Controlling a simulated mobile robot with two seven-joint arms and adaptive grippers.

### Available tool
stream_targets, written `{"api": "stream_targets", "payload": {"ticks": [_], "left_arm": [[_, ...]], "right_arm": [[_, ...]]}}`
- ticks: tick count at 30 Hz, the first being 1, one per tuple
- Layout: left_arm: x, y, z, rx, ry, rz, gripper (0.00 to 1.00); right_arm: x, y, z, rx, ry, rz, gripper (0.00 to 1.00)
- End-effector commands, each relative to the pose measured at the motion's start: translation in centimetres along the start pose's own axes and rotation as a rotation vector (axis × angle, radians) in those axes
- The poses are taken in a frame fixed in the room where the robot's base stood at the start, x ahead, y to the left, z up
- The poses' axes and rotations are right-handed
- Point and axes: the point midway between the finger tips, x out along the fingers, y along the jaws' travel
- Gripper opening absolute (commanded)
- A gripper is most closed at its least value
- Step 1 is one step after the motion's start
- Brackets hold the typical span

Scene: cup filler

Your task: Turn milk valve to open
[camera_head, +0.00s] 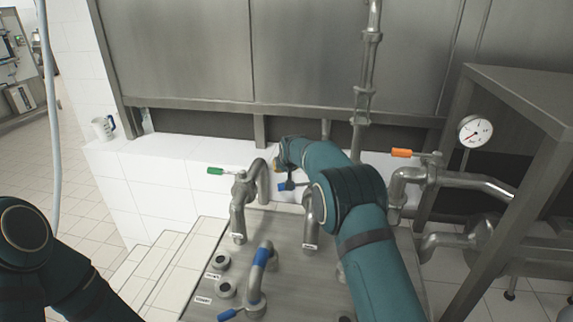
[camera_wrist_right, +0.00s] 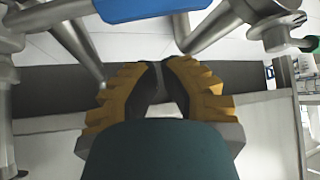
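Several valves stand on pipes in the head view: a green-handled valve (camera_head: 222,171), a blue-handled valve (camera_head: 288,186) beside my right arm, an orange-handled valve (camera_head: 408,153), and a blue-handled tap (camera_head: 238,312) in front. The small labels are too blurred to tell which is milk. My right gripper (camera_wrist_right: 163,75) has its yellow-and-black fingers nearly together, with only a thin gap and nothing visibly held. A blue handle (camera_wrist_right: 150,8) lies beyond the fingertips, apart from them. In the head view my right arm largely hides the gripper. My left gripper is out of view.
A pressure gauge (camera_head: 475,131) and thick pipes stand at the right. A metal cabinet (camera_head: 185,50) closes off the back. A white jug (camera_head: 103,128) stands on the tiled ledge at left. A green handle (camera_wrist_right: 308,44) shows at right in the wrist view.

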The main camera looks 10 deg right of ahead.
Motion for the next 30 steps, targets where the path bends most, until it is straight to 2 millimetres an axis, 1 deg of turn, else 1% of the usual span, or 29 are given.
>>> {"api": "stream_targets", "payload": {"ticks": [1,5,6,21,30], "left_arm": [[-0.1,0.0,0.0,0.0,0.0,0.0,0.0],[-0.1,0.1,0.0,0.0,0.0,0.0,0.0],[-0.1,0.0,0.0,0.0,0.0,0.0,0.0],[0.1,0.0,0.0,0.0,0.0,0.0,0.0],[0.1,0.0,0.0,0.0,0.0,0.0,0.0]], "right_arm": [[0.5,0.0,0.1,0.0,-0.002,0.0,0.0],[1.6,0.1,0.1,0.001,-0.002,0.0,0.0],[1.2,0.0,0.3,0.001,-0.001,0.0,0.0],[-0.5,0.0,3.0,0.0,-0.002,0.0,0.0],[-0.8,0.0,3.5,0.001,-0.001,0.0,0.0]]}}
